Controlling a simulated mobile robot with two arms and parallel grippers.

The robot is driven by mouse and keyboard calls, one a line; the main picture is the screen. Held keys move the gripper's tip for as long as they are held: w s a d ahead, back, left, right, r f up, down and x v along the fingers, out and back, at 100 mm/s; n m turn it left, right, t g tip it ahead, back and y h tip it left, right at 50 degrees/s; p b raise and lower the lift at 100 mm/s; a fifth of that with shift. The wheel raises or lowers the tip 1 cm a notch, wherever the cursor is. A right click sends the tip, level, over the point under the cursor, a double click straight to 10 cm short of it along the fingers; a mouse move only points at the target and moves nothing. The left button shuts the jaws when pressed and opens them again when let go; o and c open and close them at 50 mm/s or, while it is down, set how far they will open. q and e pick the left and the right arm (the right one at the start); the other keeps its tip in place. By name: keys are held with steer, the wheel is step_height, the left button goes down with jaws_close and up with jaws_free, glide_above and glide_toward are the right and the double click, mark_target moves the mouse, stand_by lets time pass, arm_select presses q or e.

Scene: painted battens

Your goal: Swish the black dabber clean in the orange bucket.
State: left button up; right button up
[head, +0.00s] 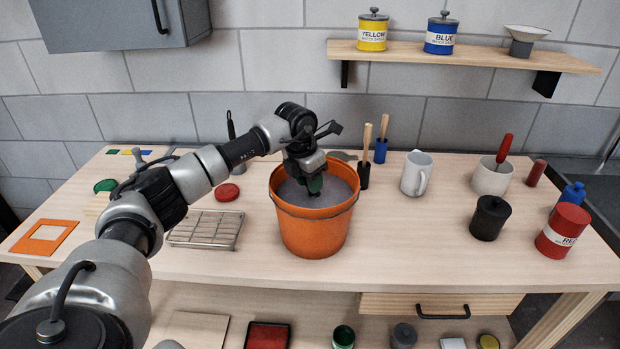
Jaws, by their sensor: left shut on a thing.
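The orange bucket (312,232) stands on the wooden bench and holds grey liquid. My left gripper (307,172) points down over its mouth. It is shut on the black dabber (315,184), mostly hidden by the gripper; the small part that shows looks dark with a green tint, inside the rim. I cannot tell how deep its tip is in the liquid. My right gripper is not in view.
Two wooden-handled tools, with a black lower part (363,176) and a blue one (380,151), stand close right of the bucket. A white mug (414,178) is farther right. A wire rack (207,229) lies left.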

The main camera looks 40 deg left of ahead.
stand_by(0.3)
arm_select(q)
steer(key=shift+s+a+r+p, duration=0.1)
steer(key=shift+r+p, duration=0.8)
steer(key=shift+r, duration=0.25)
step_height(320, 180, up, 7)
steer(key=s+p, duration=0.1)
steer(key=p, duration=0.3)
steer(key=shift+s+a+p, duration=0.25)
steer(key=shift+a+p, duration=0.1)
steer(key=shift+r, duration=0.1)
step_height(320, 180, up, 5)
steer(key=p, duration=0.3)
stand_by(0.4)
